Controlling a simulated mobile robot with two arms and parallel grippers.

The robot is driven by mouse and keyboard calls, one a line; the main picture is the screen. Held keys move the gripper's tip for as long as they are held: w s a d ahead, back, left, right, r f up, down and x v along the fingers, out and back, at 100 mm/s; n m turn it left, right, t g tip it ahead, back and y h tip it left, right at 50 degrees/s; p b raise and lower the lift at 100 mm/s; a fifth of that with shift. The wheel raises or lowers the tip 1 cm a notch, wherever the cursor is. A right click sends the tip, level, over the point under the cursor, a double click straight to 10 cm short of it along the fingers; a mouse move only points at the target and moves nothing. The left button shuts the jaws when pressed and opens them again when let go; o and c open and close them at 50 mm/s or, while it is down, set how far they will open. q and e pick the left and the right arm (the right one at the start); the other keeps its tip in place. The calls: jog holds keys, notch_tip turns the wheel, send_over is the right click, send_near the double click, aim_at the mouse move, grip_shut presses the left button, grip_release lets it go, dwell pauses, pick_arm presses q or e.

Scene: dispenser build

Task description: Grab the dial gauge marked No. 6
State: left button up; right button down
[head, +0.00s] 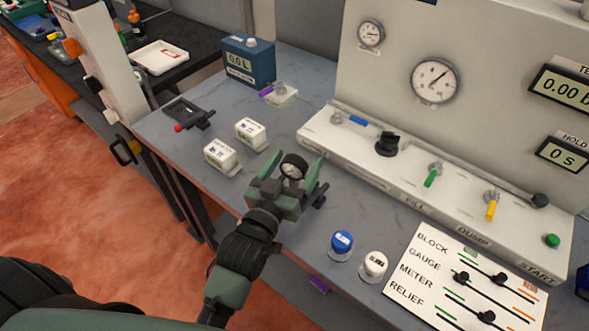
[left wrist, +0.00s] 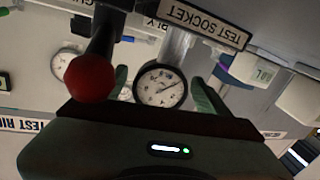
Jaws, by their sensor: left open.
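A small round dial gauge (head: 293,166) with a black rim and white face stands over the workbench. My left gripper (head: 296,172) is open, with one finger on each side of the gauge. In the left wrist view the gauge (left wrist: 160,87) sits between the two green fingers (left wrist: 164,92), with a gap visible at each side. A metal post and a label reading TEST SOCKET (left wrist: 205,20) show behind it. I cannot read a No. 6 on the gauge. My right gripper is not in view.
A red-knobbed lever (left wrist: 90,78) stands close beside the gauge in the wrist view. White boxes (head: 220,155) and a blue box (head: 248,60) are further back. Blue-topped (head: 342,242) and white-topped (head: 373,265) jars stand right of my gripper. A valve panel (head: 420,190) lies beyond.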

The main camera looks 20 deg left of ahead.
pick_arm(q)
jog(key=c, duration=1.4)
jog(key=shift+c, duration=1.4)
jog(key=shift+r, duration=0.1)
